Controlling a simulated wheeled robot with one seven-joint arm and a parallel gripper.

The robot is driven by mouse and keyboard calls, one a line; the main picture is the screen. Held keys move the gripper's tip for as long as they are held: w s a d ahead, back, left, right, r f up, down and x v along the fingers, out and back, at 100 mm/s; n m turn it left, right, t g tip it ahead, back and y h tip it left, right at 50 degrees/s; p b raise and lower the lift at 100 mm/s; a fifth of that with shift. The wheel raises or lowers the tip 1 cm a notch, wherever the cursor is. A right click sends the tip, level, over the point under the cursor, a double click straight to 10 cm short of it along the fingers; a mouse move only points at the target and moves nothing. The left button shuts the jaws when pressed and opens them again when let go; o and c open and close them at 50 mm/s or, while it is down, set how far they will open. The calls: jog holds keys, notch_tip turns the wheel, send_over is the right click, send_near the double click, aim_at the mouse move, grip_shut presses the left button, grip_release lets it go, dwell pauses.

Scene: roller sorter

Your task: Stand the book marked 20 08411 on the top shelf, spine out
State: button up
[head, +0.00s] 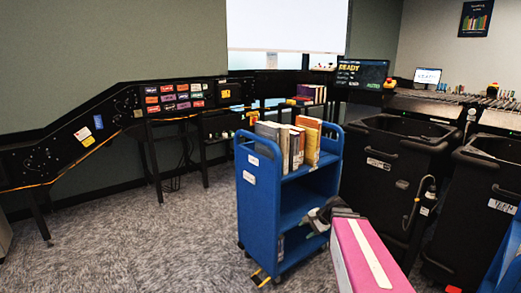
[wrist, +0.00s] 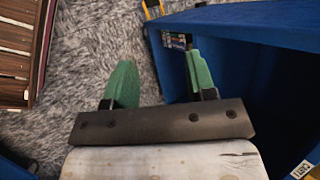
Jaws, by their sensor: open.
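A blue book cart (head: 258,208) stands in the middle of the head view. Its top shelf (head: 312,176) holds a row of upright tan, white and orange books (head: 284,143). I cannot read the mark 20 08411 on any book, so I cannot tell which one it is. My gripper (head: 318,217) is in front of the cart's right side, below the top shelf. In the wrist view its green fingers (wrist: 162,84) are apart with nothing held between them. Small book-like items (wrist: 176,41) show beyond the right finger, by the cart's blue panel (wrist: 255,22).
Black wheeled bins (head: 385,185) stand right of the cart. A sloping black conveyor (head: 90,130) runs along the left wall. Brown slatted or stacked items (wrist: 15,50) lie at the wrist view's left. Carpet (head: 150,245) is clear left of the cart.

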jog(key=s+f+n+g+h, duration=0.1)
jog(key=s+f+n+h, duration=0.1)
jog(key=s+n+h, duration=0.1)
jog(key=s+a+f+n+g+h, duration=0.1)
jog(key=s+f+n+h, duration=0.2)
jog(key=s+n, duration=0.3)
jog(key=shift+s+g, duration=0.25)
jog(key=shift+g, duration=0.05)
jog(key=shift+s+n+h, duration=0.25)
jog(key=shift+n+h, duration=0.05)
jog(key=shift+h, duration=0.1)
jog(key=c, duration=0.3)
jog(key=shift+d, duration=0.1)
jog(key=c, duration=0.5)
grip_shut()
jog(key=w+d+r+m+t+y, duration=0.3)
jog(key=w+r+m, duration=0.2)
jog(key=w+m, duration=0.4)
jog(key=w+d+r+m+t+y, duration=0.2)
jog(key=w+d+r+m+y, duration=0.15)
jog(key=w+r+m, duration=0.45)
jog(key=w+d+r+m+t+y, duration=0.3)
jog(key=w+d+r+m+t, duration=0.4)
jog(key=w+d+r+m, duration=0.55)
jog(key=w+a+r+n, duration=0.1)
jog(key=w+a, duration=0.5)
jog(key=w, duration=0.3)
